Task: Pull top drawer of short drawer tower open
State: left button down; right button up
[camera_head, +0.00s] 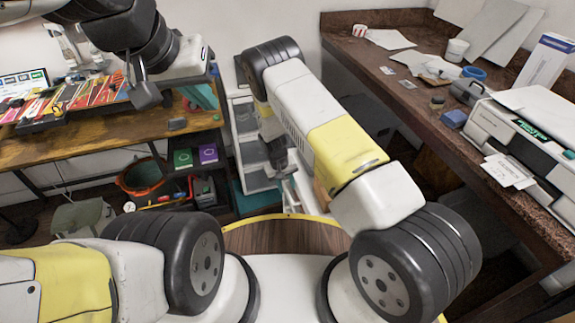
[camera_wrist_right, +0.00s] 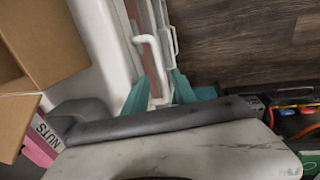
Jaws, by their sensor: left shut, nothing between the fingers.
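A white drawer tower (camera_head: 243,128) stands on the floor between the two benches, partly hidden behind my right arm. In the right wrist view, white bar handles (camera_wrist_right: 154,62) stand out from pale fronts beside teal parts. Which handle belongs to the top drawer I cannot tell. My right gripper (camera_head: 284,168) is low beside the tower's front. My left gripper (camera_head: 142,88) is shut and empty, above the wooden workbench at the left.
The workbench (camera_head: 100,145) carries a tool tray (camera_head: 75,105). An orange bucket (camera_head: 142,178) is below. A brown bench with a printer (camera_head: 525,125) runs along the right. An open cardboard box (camera_wrist_right: 60,50) and a pink box labelled NUTS (camera_wrist_right: 38,150) are near my right wrist.

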jog(key=shift+d+f, duration=0.2)
jog(key=shift+f, duration=1.1)
grip_shut()
dwell(0.5)
